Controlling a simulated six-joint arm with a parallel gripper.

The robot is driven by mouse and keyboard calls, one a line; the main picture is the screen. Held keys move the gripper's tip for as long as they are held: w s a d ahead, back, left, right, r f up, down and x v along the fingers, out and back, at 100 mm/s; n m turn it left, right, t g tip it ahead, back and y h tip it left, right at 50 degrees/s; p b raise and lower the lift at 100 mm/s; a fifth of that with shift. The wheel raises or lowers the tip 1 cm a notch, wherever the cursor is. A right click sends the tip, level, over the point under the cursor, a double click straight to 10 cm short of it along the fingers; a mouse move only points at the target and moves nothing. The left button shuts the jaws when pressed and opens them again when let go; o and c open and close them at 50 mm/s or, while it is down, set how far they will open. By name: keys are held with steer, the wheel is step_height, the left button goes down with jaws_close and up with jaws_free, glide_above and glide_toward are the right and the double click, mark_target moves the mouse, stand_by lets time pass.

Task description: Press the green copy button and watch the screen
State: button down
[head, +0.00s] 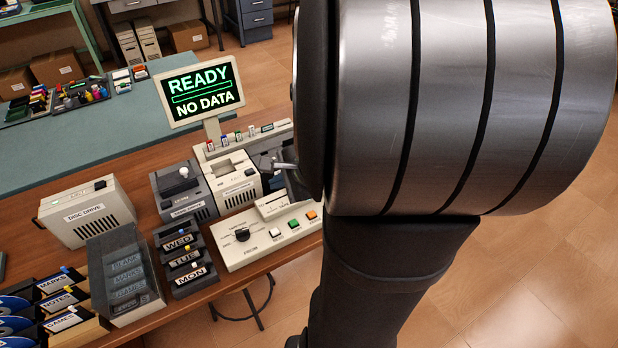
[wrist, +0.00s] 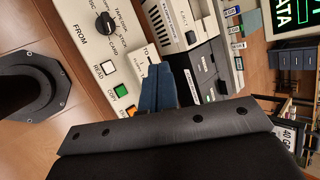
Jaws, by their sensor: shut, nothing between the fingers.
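The green copy button (head: 293,224) sits on the cream control panel (head: 250,251), between a white button (head: 275,232) and an orange button (head: 311,215). In the wrist view the green button (wrist: 120,89) shows with "COPY" beside it. My gripper (wrist: 160,68) is shut and empty, with its blue-grey fingers over the panel beside the green button in that view, apart from it in the picture. Its height above the panel is hard to tell. The screen (head: 200,89) reads "READY" and "NO DATA". In the head view my arm hides much of the right side.
The panel also has a black dial (head: 242,234). Behind it stand cream and dark drive units (head: 236,180). A disc drive (head: 88,211) and disk boxes (head: 126,277) are at left, with day-labelled slots (head: 186,257) nearer the panel. A teal mat (head: 75,145) lies behind.

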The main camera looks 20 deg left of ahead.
mark_target(293, 223)
steer(key=d+f+m, duration=0.1)
steer(key=m, duration=0.1)
steer(key=d+f+m+t, duration=0.1)
steer(key=m, duration=0.1)
steer(key=d+m+t, duration=0.1)
steer(key=m, duration=0.1)
steer(key=shift+w+d+f+m+h, duration=0.25)
steer(key=shift+d+f+m+h, duration=0.05)
steer(key=shift+d+f, duration=0.1)
steer(key=shift+a+f, duration=0.1)
steer(key=shift+f, duration=4.3)
steer(key=shift+f, duration=0.4)
steer(key=shift+f, duration=0.4)
steer(key=shift+r, duration=0.8)
